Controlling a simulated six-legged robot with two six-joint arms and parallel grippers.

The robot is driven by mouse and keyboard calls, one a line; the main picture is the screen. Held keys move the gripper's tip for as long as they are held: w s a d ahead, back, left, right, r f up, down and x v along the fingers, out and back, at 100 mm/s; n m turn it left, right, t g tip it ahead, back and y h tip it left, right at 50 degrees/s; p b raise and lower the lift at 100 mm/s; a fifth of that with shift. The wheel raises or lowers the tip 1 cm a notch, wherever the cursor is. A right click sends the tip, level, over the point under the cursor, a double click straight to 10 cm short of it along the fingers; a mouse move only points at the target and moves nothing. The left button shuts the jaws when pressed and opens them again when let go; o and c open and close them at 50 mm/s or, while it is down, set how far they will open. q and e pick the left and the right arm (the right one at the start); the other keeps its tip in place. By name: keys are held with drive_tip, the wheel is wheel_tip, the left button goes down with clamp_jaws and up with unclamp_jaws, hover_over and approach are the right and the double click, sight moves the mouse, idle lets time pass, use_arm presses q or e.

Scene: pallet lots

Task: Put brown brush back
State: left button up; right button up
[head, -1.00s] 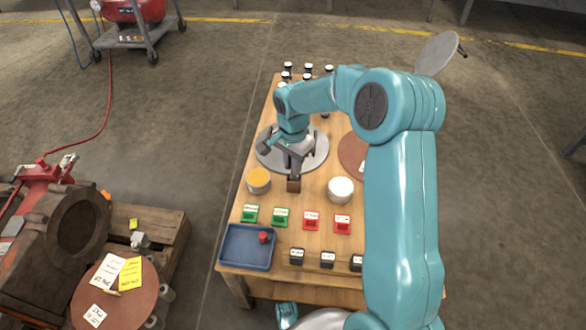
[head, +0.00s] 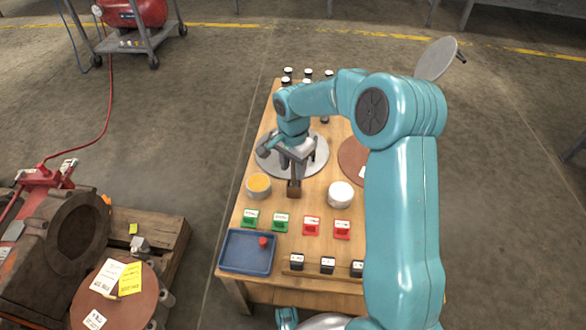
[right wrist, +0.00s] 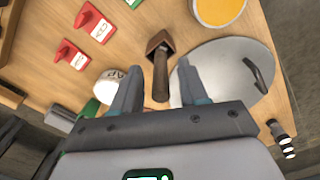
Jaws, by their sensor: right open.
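A brown brush with a brown wedge-like head (head: 294,189) and a dark handle is on the wooden table, between the orange-topped tub and the white tub. In the right wrist view its handle (right wrist: 161,78) points toward my right gripper (right wrist: 158,80). The gripper is open, with one finger on each side of the handle and gaps between. In the head view the right gripper (head: 297,157) is just behind the brush head, over the near edge of the grey disc (head: 312,165). My left gripper does not show.
The orange-topped tub (head: 258,184) and white tub (head: 340,193) flank the brush closely. Green holders (head: 280,222), red holders (head: 312,225) and black blocks (head: 327,265) stand in front. A blue tray (head: 235,262) is at front left. Small dark jars (head: 307,73) stand at the back.

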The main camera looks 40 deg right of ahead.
wheel_tip(320, 180, up, 10)
drive_tip(key=p, duration=0.3)
drive_tip(key=shift+r, duration=0.1)
idle(0.4)
